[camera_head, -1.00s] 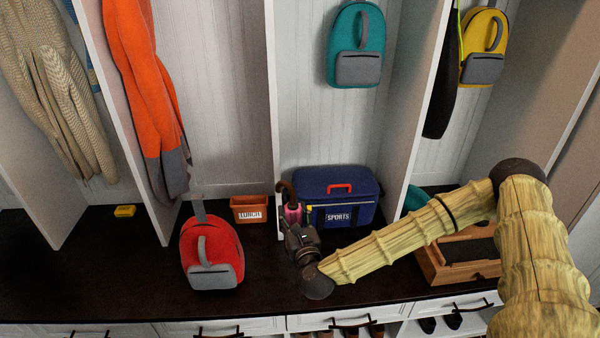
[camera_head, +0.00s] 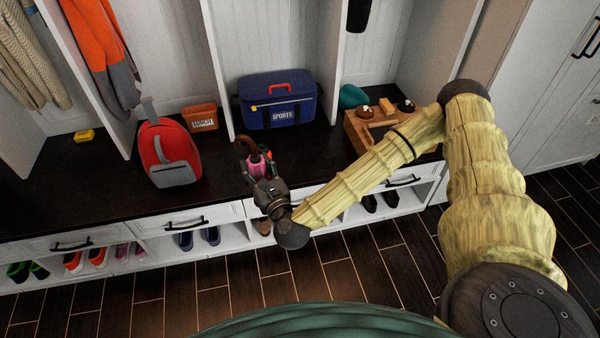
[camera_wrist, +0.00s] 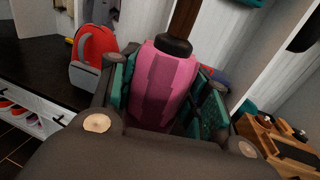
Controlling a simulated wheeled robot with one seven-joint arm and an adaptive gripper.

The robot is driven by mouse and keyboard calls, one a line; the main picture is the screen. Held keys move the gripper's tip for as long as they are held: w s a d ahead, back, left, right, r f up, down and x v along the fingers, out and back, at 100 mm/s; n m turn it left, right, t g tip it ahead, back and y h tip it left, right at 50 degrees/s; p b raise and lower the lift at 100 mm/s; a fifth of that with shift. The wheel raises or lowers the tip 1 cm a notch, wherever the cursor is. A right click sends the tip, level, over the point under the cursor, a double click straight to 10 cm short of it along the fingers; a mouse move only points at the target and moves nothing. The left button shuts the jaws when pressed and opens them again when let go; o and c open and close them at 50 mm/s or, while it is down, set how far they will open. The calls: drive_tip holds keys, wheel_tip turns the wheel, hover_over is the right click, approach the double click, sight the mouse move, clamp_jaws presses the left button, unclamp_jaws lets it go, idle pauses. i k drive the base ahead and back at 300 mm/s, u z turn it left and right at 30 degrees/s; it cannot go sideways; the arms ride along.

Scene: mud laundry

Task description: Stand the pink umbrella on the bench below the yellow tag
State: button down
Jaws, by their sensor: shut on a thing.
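The pink umbrella (camera_head: 257,168) has a brown hooked handle (camera_head: 243,145) at its top. My gripper (camera_head: 262,176) is shut on it, and in the head view both overlap the bench's front edge. In the wrist view the pink folded canopy (camera_wrist: 165,85) stands between the teal finger pads, with a dark collar and brown shaft above. The umbrella's lower end is hidden by my gripper. The dark bench top (camera_head: 95,190) runs across the cubbies. A small yellow object (camera_head: 84,136) lies on it at the left; I cannot tell whether it is a tag.
A red backpack (camera_head: 167,150), an orange lunch bin (camera_head: 201,117), a blue sports bag (camera_head: 278,104) and a wooden tray (camera_head: 362,128) stand on the bench. White dividers (camera_head: 212,65) separate the cubbies. Bare bench top shows left of the backpack and before the sports bag.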

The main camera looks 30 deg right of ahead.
sight(318, 158)
drive_tip(key=z, duration=0.05)
drive_tip(key=k, duration=0.45)
drive_tip(key=z, duration=0.35)
drive_tip(key=i, duration=0.75)
drive_tip(key=z, duration=0.65)
